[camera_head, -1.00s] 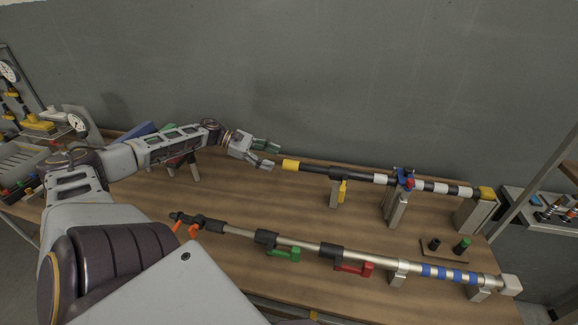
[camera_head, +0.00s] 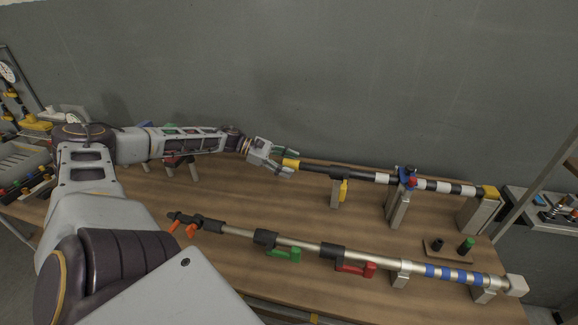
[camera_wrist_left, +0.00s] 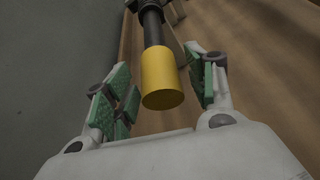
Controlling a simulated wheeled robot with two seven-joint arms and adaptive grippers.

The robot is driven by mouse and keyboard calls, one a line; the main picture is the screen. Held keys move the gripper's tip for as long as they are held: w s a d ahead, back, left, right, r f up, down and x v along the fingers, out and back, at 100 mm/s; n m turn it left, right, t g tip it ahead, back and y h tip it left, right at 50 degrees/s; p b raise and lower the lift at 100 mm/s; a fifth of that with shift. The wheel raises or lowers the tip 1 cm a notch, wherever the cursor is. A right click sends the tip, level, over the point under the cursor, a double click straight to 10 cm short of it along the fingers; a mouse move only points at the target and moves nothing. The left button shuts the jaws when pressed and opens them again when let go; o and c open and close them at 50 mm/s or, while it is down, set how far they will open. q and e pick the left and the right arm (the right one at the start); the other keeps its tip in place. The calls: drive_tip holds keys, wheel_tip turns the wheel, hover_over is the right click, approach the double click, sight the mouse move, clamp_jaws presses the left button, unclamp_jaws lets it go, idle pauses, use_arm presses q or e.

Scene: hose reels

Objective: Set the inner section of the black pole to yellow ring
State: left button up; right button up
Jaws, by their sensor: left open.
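The black pole (camera_head: 352,172) lies across stands at the back of the table, with a yellow end cap (camera_head: 291,164) on its left end. White bands (camera_head: 431,185) mark its right part, and a yellow block (camera_head: 489,192) is at its far right end. My left gripper (camera_head: 286,164) is at the left end of the pole, open around the yellow cap. In the left wrist view the cap (camera_wrist_left: 160,75) sits between the green-padded fingers, with gaps on both sides. No separate yellow ring can be made out on the pole. My right gripper is not in view.
A blue and red clamp (camera_head: 407,178) stands on the black pole. The grey wall is close behind the table.

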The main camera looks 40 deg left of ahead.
use_arm(q)
drive_tip(key=shift+w+d+f, duration=0.1)
drive_tip(key=shift+d, duration=0.05)
clamp_jaws()
idle(0.4)
